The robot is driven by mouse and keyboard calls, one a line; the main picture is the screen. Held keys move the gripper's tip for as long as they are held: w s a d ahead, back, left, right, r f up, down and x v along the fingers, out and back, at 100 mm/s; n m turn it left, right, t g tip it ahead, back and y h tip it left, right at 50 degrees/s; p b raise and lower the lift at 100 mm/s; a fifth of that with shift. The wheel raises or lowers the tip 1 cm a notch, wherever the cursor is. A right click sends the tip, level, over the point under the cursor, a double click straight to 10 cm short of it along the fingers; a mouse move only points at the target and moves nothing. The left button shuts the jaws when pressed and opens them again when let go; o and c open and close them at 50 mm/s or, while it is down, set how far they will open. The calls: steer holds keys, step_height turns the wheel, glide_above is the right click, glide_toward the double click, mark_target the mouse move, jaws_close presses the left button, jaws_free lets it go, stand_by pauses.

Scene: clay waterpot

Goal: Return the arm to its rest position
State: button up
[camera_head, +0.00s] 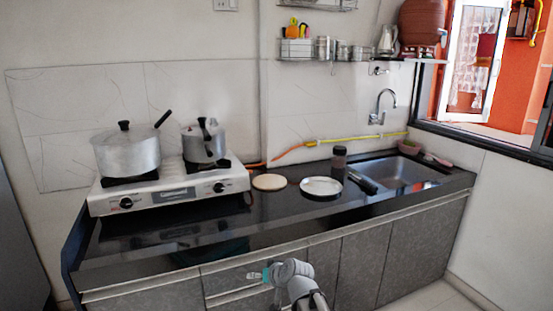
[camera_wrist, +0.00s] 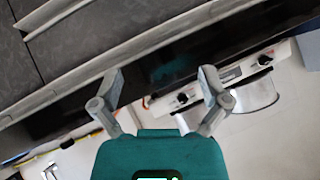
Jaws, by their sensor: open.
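My arm (camera_head: 300,283) shows at the bottom centre of the head view, in front of the cabinet doors below the counter. My gripper (camera_head: 254,275) points left there, with a small teal part visible. In the wrist view my gripper (camera_wrist: 161,76) has its two grey fingers spread wide with nothing between them, beyond its teal body. The brown clay waterpot (camera_head: 424,20) stands at the upper right of the head view, cut off by the top edge and far from my gripper.
The black counter (camera_head: 250,222) carries a stove (camera_head: 170,190) with two metal pots, a round board (camera_head: 269,182), a plate (camera_head: 321,187) and a jar (camera_head: 339,162). A sink (camera_head: 395,172) is at the right. The cabinet front (camera_head: 360,262) lies close behind my arm.

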steer(key=s+d+f+m+g+h, duration=0.1)
steer(key=s+d+f+g+h, duration=0.25)
steer(key=s+d, duration=0.6)
steer(key=s+d+f+m+g+h, duration=0.2)
steer(key=s+d+f+g+h, duration=0.3)
steer(key=d, duration=0.8)
step_height(320, 180, up, 22)
steer(key=s+y+p, duration=0.1)
steer(key=p, duration=1.9)
steer(key=shift+a+f+t, duration=0.25)
steer(key=shift+a+t, duration=0.05)
steer(key=shift+t, duration=0.15)
steer(key=shift+s+y, duration=0.1)
steer(key=shift+y, duration=0.15)
